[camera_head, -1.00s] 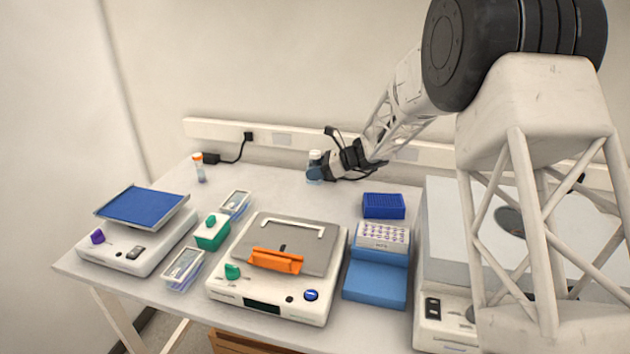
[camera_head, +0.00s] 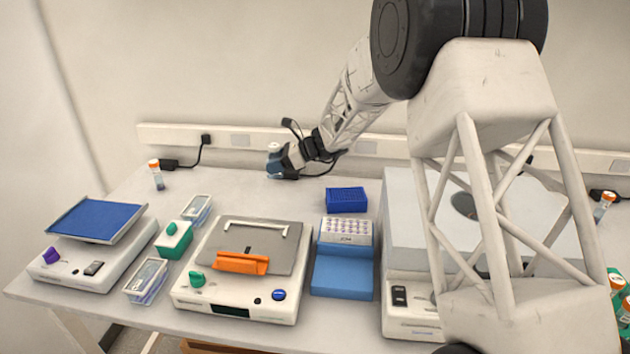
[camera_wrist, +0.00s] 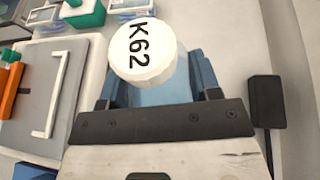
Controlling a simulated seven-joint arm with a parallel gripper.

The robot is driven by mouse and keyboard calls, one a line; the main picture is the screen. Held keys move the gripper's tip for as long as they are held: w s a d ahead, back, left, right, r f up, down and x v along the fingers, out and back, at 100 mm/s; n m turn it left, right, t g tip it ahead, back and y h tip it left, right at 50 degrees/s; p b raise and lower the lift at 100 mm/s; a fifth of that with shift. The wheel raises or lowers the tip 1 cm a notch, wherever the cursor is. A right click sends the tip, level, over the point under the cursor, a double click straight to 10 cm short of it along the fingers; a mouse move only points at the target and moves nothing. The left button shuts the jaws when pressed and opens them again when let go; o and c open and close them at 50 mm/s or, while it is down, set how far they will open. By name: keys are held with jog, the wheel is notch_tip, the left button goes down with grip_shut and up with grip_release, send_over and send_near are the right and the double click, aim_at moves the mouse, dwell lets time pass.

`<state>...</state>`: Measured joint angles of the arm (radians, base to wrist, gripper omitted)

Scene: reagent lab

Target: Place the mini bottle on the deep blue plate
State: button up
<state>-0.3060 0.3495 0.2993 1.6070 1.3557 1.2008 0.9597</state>
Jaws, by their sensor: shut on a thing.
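The mini bottle has a white cap marked K62 (camera_wrist: 142,52), seen from above in the wrist view. In the head view its white top (camera_head: 274,147) shows at the back middle of the bench. My gripper (camera_head: 275,165) is shut on the bottle, with blue fingers on either side of it. The bottle's lower body is mostly hidden by the fingers, and I cannot tell whether it touches the bench. The deep blue plate (camera_head: 97,220) is the flat top of the white device at the far left, and it looks empty.
A white device with a grey top and orange piece (camera_head: 242,262) stands front middle. A blue rack (camera_head: 346,198) and a tube block (camera_head: 345,231) are to its right. An orange-capped vial (camera_head: 156,175) stands back left.

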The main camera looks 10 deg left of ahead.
aim_at(274, 145)
notch_tip(274, 145, up, 9)
jog(key=shift+f, duration=0.1)
jog(key=shift+w+d+f+m+t, duration=0.2)
jog(key=shift+w+m+t, duration=0.4)
jog(key=shift+m+t, duration=0.4)
jog(key=shift+w+d+f+m+t, duration=0.1)
jog(key=shift+w+f+m+t, duration=0.1)
jog(key=shift+w+m+t, duration=0.7)
jog(key=shift+w+d+m+t+h, duration=1.75)
jog(key=shift+d+m+t+h, duration=2.65)
jog(key=shift+d+m+t, duration=1.2)
jog(key=shift+s+d+r+m+h, duration=0.5)
jog(key=shift+s+d+m+h, duration=1.8)
jog(key=shift+d+m+h, duration=2.55)
jog(key=shift+n+g, duration=0.25)
jog(key=shift+g, duration=0.05)
jog(key=shift+d+f, duration=0.15)
jog(key=shift+f, duration=1.15)
jog(key=shift+d+f, duration=0.1)
jog(key=shift+f, duration=1.15)
jog(key=shift+f, duration=0.1)
jog(key=shift+f, duration=3)
